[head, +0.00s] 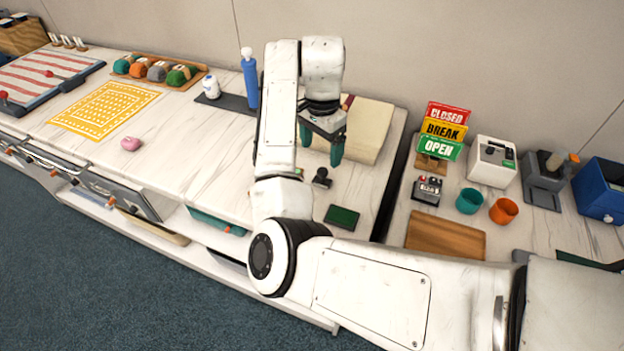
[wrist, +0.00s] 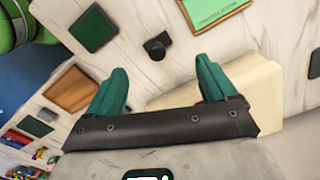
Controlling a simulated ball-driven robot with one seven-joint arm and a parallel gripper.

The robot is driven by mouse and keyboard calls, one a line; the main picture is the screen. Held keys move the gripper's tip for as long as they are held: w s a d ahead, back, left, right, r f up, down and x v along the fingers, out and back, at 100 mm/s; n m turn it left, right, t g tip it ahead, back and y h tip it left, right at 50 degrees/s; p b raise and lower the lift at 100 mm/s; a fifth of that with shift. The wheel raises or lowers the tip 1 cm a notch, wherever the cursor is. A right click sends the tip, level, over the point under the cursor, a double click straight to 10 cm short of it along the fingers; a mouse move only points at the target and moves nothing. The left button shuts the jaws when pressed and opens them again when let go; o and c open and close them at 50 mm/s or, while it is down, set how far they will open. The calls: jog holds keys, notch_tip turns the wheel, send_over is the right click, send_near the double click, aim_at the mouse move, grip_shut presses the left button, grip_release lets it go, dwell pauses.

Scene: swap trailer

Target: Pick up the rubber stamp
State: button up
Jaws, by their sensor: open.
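The rubber stamp (head: 321,178) is small and black and stands on the pale marbled counter, a little in front of my gripper in the head view. It also shows in the wrist view as a dark round knob (wrist: 156,48), just beyond the gap between my fingertips. My gripper (head: 321,145) has green fingers spread apart with nothing between them; the fingers also show in the wrist view (wrist: 160,70). It is above the counter and apart from the stamp. A green pad with a dark edge (head: 342,216) lies in front of the stamp, also visible in the wrist view (wrist: 93,28).
A cream block or stack (head: 366,130) stands behind and right of my gripper. A blue cylinder (head: 249,80) stands to its left. A dark gap (head: 392,190) separates this counter from the right one, with signs (head: 441,132) and cups (head: 469,201).

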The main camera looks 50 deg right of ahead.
aim_at(322, 169)
notch_tip(322, 169, down, 4)
jog(key=shift+r+b, duration=0.2)
jog(key=shift+b, duration=0.3)
jog(key=shift+s+d+f, duration=0.1)
jog(key=shift+s+f, duration=0.05)
jog(key=shift+f, duration=1.2)
jog(key=shift+s+d+f, duration=0.1)
jog(key=shift+f, duration=1.2)
jog(key=c, duration=1.1)
jog(key=shift+r, duration=0.1)
